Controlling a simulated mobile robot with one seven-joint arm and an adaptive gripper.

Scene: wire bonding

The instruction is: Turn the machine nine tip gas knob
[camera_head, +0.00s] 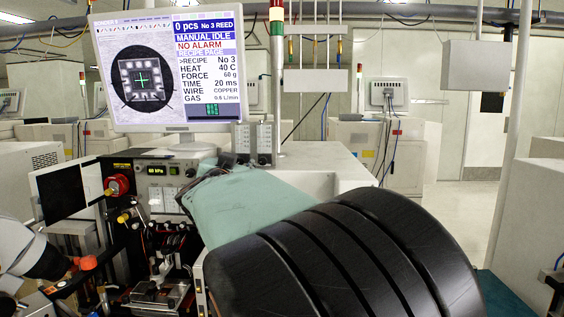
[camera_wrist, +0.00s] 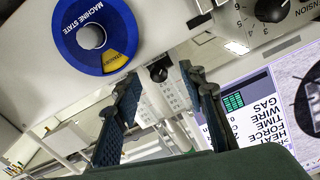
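Contact is not visible.
A blue MACHINE STATE dial (camera_wrist: 92,36) with a grey knob lies left of the fingers in the wrist view. A black numbered dial (camera_wrist: 272,9) is at upper right. The machine's monitor (camera_head: 173,70) reads MANUAL IDLE, NO ALARM.

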